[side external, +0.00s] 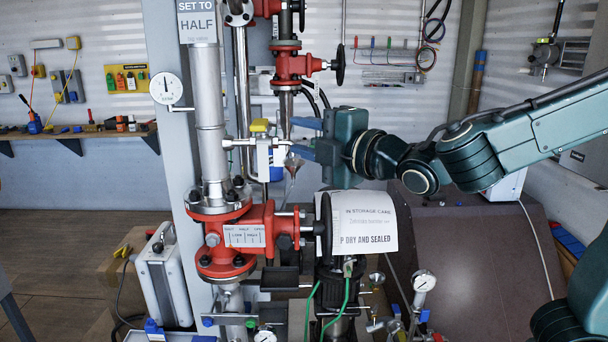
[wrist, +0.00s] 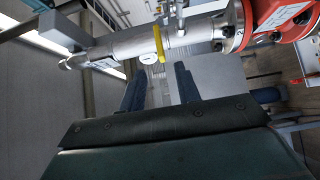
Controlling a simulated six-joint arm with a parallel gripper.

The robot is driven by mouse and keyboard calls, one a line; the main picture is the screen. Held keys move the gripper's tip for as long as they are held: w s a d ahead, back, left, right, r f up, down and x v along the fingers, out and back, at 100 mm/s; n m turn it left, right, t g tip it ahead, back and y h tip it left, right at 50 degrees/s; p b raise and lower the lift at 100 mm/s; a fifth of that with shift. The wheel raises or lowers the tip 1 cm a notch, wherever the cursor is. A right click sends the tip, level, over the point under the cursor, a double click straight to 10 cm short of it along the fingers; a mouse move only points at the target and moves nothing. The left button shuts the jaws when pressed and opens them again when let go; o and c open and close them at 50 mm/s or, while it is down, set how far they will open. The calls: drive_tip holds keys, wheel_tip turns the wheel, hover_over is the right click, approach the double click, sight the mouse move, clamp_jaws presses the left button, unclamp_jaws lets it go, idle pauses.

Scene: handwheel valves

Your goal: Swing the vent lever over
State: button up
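The vent lever (side external: 259,126) is a small yellow handle on a silver vent valve (side external: 264,155) that branches off the grey vertical pipe. In the wrist view the yellow lever (wrist: 159,44) stands across the pipe, just beyond my fingertips and roughly in line with the gap between them. My gripper (side external: 298,138) is to the right of the vent valve in the side view, with its fingers pointing left at it. The two blue fingers are apart with nothing between them, as the wrist view (wrist: 160,78) also shows. I see no clear contact with the lever.
A red valve (side external: 240,237) with a dark handwheel (side external: 326,228) sits below. A printed sheet (side external: 364,222) hangs under my gripper. A gauge (side external: 167,89) and a "SET TO HALF" sign (side external: 197,20) are at the grey pipe (side external: 208,110). Another red valve (side external: 290,66) is above.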

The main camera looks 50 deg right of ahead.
sight(253, 124)
drive_tip(key=shift+w, duration=6.85)
clamp_jaws()
